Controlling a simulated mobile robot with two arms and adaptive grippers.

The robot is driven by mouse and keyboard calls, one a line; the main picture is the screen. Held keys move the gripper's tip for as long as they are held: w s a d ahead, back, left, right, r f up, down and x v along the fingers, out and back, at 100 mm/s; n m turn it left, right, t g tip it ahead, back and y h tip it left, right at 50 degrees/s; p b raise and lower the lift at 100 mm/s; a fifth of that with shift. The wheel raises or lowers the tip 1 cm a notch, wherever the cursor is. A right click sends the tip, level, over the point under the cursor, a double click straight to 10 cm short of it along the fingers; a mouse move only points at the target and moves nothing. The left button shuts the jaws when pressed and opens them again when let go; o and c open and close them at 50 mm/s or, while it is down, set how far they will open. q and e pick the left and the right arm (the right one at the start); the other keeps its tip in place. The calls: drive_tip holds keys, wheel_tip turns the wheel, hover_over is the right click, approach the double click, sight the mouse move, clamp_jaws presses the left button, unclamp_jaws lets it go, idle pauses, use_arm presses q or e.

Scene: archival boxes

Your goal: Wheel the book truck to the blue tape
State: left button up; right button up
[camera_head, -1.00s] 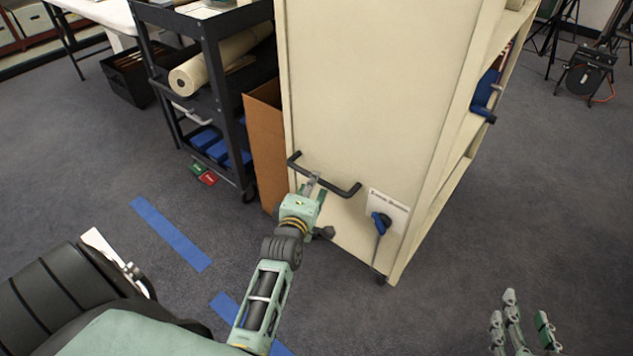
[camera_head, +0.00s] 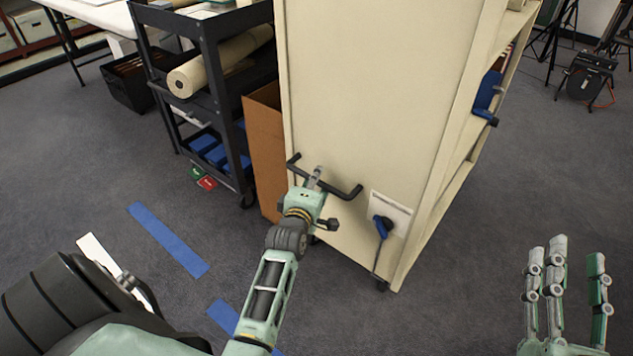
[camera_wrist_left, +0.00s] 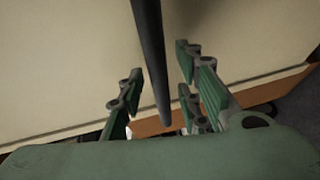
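The cream book truck (camera_head: 375,100) stands upright at the centre, with a black handle (camera_head: 338,188) across its end panel. My left gripper (camera_head: 314,182) is at the handle. In the left wrist view, the handle bar (camera_wrist_left: 150,60) runs between the spread fingers of my left gripper (camera_wrist_left: 160,75), with gaps visible on both sides. My right gripper (camera_head: 578,262) is open and empty at the lower right, apart from the truck. Blue tape lies on the floor at the left as one strip (camera_head: 166,239), with another strip (camera_head: 222,315) partly hidden by my left arm.
A black cart (camera_head: 212,85) with paper rolls stands left of the truck, with a brown board (camera_head: 265,155) between them. Small red and green items (camera_head: 206,182) lie by the cart. A cable reel (camera_head: 588,78) stands at the far right. The right floor is mostly clear.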

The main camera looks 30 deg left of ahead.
use_arm(q)
clamp_jaws()
idle(0.6)
